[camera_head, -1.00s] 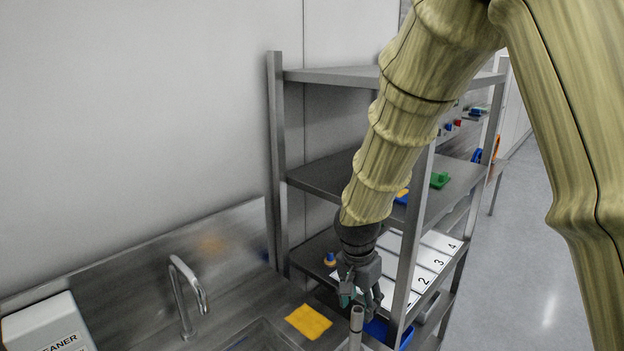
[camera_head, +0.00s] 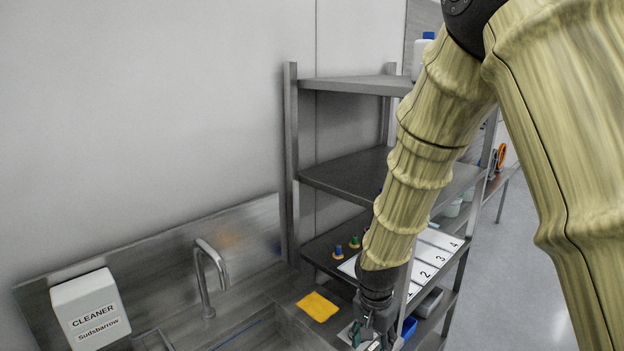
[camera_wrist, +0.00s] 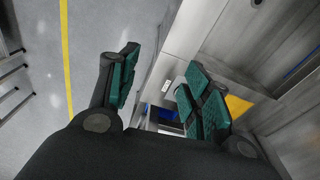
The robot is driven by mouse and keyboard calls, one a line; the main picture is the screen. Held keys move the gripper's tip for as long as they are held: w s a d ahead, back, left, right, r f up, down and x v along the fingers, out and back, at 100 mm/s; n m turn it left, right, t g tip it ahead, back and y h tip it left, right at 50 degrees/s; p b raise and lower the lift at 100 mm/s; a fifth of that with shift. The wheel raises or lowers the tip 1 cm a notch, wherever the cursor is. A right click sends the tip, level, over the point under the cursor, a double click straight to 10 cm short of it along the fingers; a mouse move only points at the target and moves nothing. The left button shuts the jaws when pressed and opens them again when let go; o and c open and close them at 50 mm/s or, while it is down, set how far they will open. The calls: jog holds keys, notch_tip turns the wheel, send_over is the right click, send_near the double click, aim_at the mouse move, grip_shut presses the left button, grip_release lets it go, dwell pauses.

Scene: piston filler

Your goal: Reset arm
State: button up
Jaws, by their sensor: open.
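My gripper (camera_head: 372,338) is at the bottom of the head view, to the right of the yellow cloth and in front of the shelf rack. In the wrist view my gripper (camera_wrist: 160,88) has its green-padded fingers spread apart, with nothing between them. My arm, in its tan cover, comes down from the upper right of the head view and hides part of the rack.
A metal shelf rack (camera_head: 291,165) stands behind my arm, with a numbered white board (camera_head: 428,262) on a lower shelf. The sink faucet (camera_head: 204,280), cleaner box (camera_head: 90,308) and yellow cloth (camera_head: 318,307) are on the left. Open floor (camera_head: 515,265) lies right.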

jog(key=s+d+f+n, duration=0.1)
jog(key=s+f, duration=0.2)
jog(key=f, duration=0.4)
jog(key=s+d+f+n, duration=0.1)
jog(key=s+f, duration=0.3)
jog(key=f, duration=0.3)
jog(key=s+d+f+n+b, duration=0.1)
jog(key=s+d+f+n, duration=0.1)
jog(key=s+f, duration=0.8)
jog(key=s+d+f+n+g+b, duration=0.1)
jog(key=s+d+f+n, duration=0.2)
jog(key=s+f, duration=0.7)
jog(key=s+d, duration=0.2)
jog(key=s, duration=0.5)
jog(key=shift+n+y+b, duration=0.3)
jog(key=shift+b, duration=0.05)
